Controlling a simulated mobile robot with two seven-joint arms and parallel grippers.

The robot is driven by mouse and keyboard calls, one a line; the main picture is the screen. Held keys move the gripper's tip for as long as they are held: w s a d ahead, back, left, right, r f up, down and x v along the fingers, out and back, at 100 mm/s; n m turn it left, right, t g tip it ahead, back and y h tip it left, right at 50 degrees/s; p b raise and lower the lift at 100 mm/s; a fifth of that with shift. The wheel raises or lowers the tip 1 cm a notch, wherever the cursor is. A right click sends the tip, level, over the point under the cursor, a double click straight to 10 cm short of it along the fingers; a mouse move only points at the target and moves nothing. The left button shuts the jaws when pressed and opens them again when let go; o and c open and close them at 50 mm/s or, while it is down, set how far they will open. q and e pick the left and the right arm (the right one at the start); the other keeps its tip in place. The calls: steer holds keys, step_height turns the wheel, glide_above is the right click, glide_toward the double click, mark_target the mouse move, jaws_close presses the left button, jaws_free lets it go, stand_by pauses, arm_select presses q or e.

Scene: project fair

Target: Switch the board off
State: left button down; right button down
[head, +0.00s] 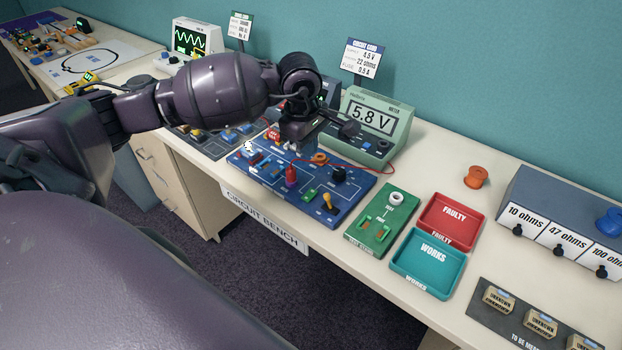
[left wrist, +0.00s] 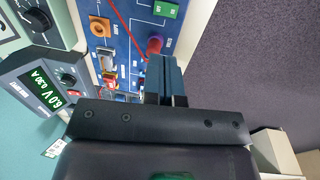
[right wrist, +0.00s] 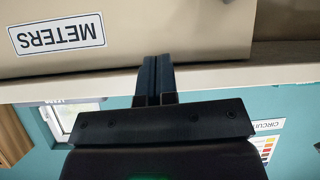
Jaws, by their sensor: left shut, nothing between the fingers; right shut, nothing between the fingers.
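The blue circuit board (head: 350,196) lies on the bench in the head view. It carries a red post (head: 291,175), a yellow-orange lever (head: 328,204), a black knob (head: 339,174) and an orange ring (head: 320,158). My left gripper (head: 294,146) is over the board's back part, shut and empty, and the arm hides some parts behind it. In the left wrist view its fingers (left wrist: 168,62) point at the board (left wrist: 125,14) beside the red post (left wrist: 155,45). My right gripper (right wrist: 157,60) is shut and empty before a beige front labelled METERS (right wrist: 120,45).
Behind the board, a green meter (head: 375,122) reads 5.8 V. A supply (left wrist: 40,85) shows 6.0 V. Right of the board are a green test board (head: 366,241), a red tray (head: 478,218) and a teal tray (head: 398,268). A red wire crosses near the gripper.

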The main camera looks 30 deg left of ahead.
steer(key=shift+w+r, duration=0.15)
arm_select(q)
steer(key=p, duration=0.2)
glide_toward(313, 192)
steer(key=f, duration=0.6)
steer(key=shift+w, duration=0.35)
steer(key=shift+w+f, duration=0.1)
steer(key=shift+f, duration=0.65)
arm_select(e)
steer(key=shift+r, duration=0.6)
steer(key=shift+f, duration=0.1)
arm_select(q)
steer(key=shift+f+b, duration=0.3)
steer(key=shift+b, duration=0.45)
arm_select(e)
steer(key=shift+f, duration=0.15)
